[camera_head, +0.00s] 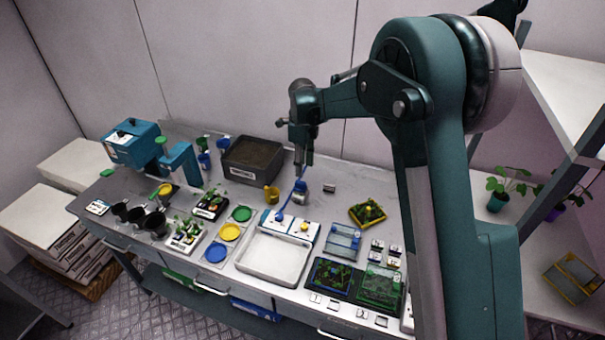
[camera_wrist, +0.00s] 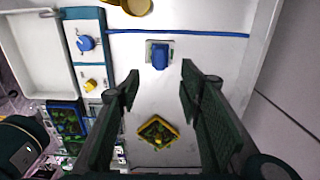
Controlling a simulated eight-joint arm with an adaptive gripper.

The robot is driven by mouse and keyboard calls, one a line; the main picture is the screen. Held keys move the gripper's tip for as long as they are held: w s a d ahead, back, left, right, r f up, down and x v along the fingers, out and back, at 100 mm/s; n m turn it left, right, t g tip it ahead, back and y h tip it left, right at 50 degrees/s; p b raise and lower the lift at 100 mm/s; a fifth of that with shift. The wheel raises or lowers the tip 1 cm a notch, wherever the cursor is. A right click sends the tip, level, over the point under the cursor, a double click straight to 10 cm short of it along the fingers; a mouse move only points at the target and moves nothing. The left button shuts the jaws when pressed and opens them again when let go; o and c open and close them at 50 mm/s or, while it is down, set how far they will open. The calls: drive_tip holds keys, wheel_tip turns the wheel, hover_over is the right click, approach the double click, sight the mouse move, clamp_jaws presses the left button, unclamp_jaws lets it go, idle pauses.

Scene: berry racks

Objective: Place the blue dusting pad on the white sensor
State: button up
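A small blue block (camera_wrist: 160,55), which looks like the blue dusting pad, rests on a small grey square on the bench. It also shows in the head view (camera_head: 300,186), below my gripper (camera_head: 303,158). In the wrist view my gripper (camera_wrist: 160,76) is open and empty. White panels with blue trim (camera_head: 268,224) stand behind the white tray. One carries a round blue piece (camera_wrist: 86,42), another a yellow piece (camera_wrist: 90,84). I cannot tell which part is the white sensor.
A thin blue line (camera_wrist: 180,32) runs across the bench beside the block. A yellow cup (camera_head: 271,194) and dark soil bin (camera_head: 252,160) stand nearby. A white tray (camera_head: 246,264) lies in front, and a yellow-rimmed plant tray (camera_head: 367,214) lies right. Bare bench surrounds the block.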

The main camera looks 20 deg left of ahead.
drive_tip(key=shift+r, duration=0.75)
idle(0.4)
drive_tip(key=s+d+r+n+t, duration=0.1)
drive_tip(key=s+d+r+n, duration=0.25)
drive_tip(key=d+r, duration=0.5)
drive_tip(key=s+d+r+n+t+y, duration=0.15)
drive_tip(key=s+d+r, duration=0.3)
drive_tip(key=d, duration=0.75)
drive_tip(key=s+d+r+n+t+h, duration=0.1)
drive_tip(key=s+d+r+n, duration=0.25)
drive_tip(key=d+r, duration=0.6)
drive_tip(key=s+d+n+t, duration=0.2)
drive_tip(key=s+d+n, duration=0.3)
drive_tip(key=s+d, duration=0.85)
drive_tip(key=s+d+f+n+t, duration=0.1)
drive_tip(key=s+d+f+n, duration=0.1)
drive_tip(key=s+d, duration=0.3)
drive_tip(key=s+d+f+n, duration=0.2)
drive_tip(key=s+d+f, duration=0.1)
drive_tip(key=s, duration=0.5)
drive_tip(key=shift+d+f+t, duration=0.3)
drive_tip(key=shift+d+t, duration=0.05)
drive_tip(key=shift+d, duration=0.5)
